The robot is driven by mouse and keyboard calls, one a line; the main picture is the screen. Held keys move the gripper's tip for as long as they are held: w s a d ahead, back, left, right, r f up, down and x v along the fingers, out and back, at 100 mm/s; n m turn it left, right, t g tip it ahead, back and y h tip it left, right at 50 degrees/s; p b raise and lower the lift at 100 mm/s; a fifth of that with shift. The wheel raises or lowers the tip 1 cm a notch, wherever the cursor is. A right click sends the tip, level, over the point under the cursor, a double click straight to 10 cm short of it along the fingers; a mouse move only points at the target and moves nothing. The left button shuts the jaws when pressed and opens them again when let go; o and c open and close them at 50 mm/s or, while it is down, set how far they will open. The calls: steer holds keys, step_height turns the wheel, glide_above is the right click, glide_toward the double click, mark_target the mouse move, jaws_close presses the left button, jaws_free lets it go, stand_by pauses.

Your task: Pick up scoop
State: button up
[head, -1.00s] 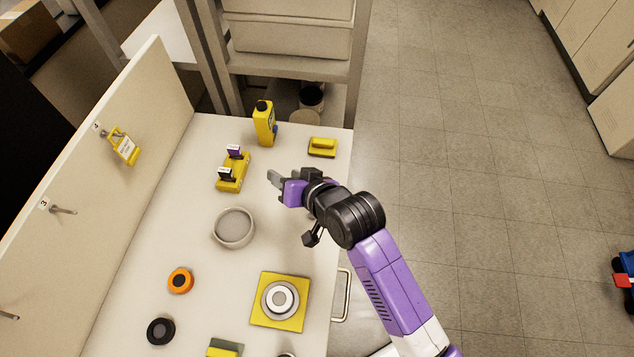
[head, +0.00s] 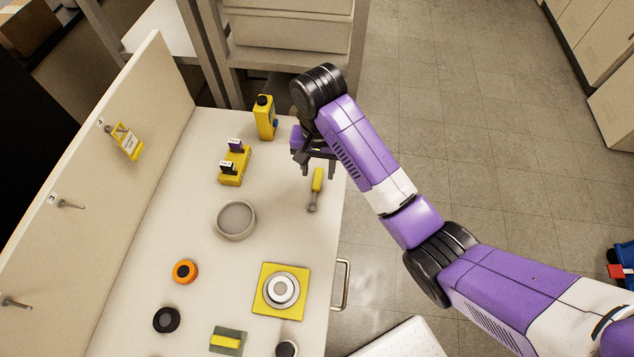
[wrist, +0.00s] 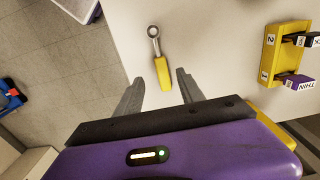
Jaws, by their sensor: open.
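The scoop (head: 315,188) lies on the white table near its right edge. It has a yellow handle and a small round grey metal end that points toward the front of the table. My gripper (head: 320,172) is open and empty, with its fingers pointing down at the handle end. In the wrist view the scoop (wrist: 160,65) lies ahead of my gripper (wrist: 159,80), its yellow handle roughly in line with the gap between the fingertips. The fingers do not appear to touch it; their height above it is hard to tell.
A yellow rack (head: 235,168) with labelled pieces, a yellow bottle (head: 264,120) and a grey bowl (head: 236,219) stand to the left. A yellow plate (head: 268,300) with a round disc is nearer. Table around the scoop is clear.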

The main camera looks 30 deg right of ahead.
mark_target(317, 184)
steer(key=shift+s+a+f+p, duration=0.15)
steer(key=shift+f+p, duration=0.1)
steer(key=shift+f, duration=1.1)
steer(key=shift+a+f+p, duration=0.15)
steer(key=shift+f+p, duration=0.1)
steer(key=shift+f, duration=1.05)
jaws_close()
